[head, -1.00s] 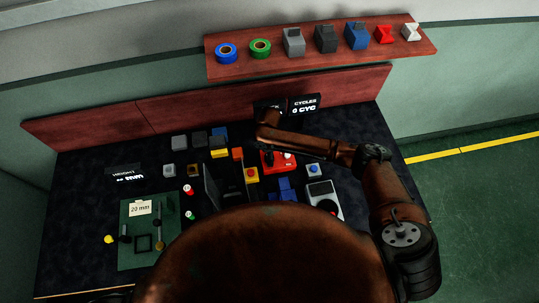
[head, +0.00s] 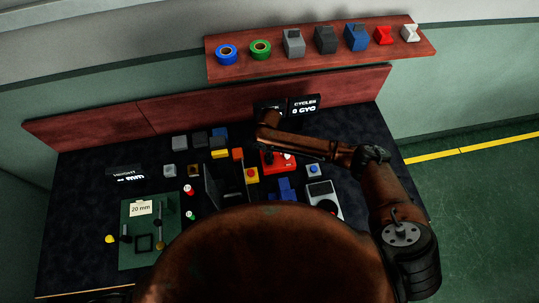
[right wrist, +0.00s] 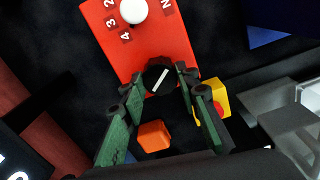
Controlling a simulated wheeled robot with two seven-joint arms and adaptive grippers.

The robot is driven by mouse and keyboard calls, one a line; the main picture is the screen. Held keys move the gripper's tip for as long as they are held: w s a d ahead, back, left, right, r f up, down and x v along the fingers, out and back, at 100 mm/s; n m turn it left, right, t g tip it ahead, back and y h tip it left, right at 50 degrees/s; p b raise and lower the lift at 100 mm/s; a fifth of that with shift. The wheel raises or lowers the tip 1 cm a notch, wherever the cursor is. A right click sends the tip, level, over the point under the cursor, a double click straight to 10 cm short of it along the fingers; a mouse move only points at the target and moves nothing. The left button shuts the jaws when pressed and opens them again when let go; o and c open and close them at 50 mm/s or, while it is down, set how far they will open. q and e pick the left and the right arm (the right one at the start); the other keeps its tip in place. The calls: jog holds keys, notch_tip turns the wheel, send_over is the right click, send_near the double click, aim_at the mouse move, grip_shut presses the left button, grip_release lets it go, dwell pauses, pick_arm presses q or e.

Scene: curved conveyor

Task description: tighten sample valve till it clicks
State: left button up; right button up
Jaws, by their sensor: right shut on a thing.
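A red box (right wrist: 150,40) has a white round knob (right wrist: 133,11) with numbers beside it and a black knob (right wrist: 160,78) with a white line across it. My right gripper (right wrist: 159,82) is shut on the black knob, a finger on each side. No label shows which part is the sample valve. In the head view the red box (head: 273,164) stands right of the table's middle, and my right arm reaches over it from the right; the fingers are hard to make out there. My left gripper is not in view.
Near the gripper lie an orange block (right wrist: 153,136) and a yellow block with a red button (right wrist: 212,99). A grey device with a black dial (head: 323,193) stands to the right. A green mat (head: 137,258) lies at the left. A shelf (head: 330,62) is behind.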

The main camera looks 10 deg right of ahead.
jog(key=m+p, duration=0.2)
jog(key=p, duration=0.1)
jog(key=shift+r+p, duration=0.3)
jog(key=shift+f+m+p, duration=0.2)
jog(key=shift+m+p, duration=0.4)
jog(key=shift+m, duration=0.2)
jog(key=shift+f, duration=0.1)
jog(key=o, duration=1.2)
jog(key=shift+c, duration=0.2)
notch_tip(320, 180, up, 12)
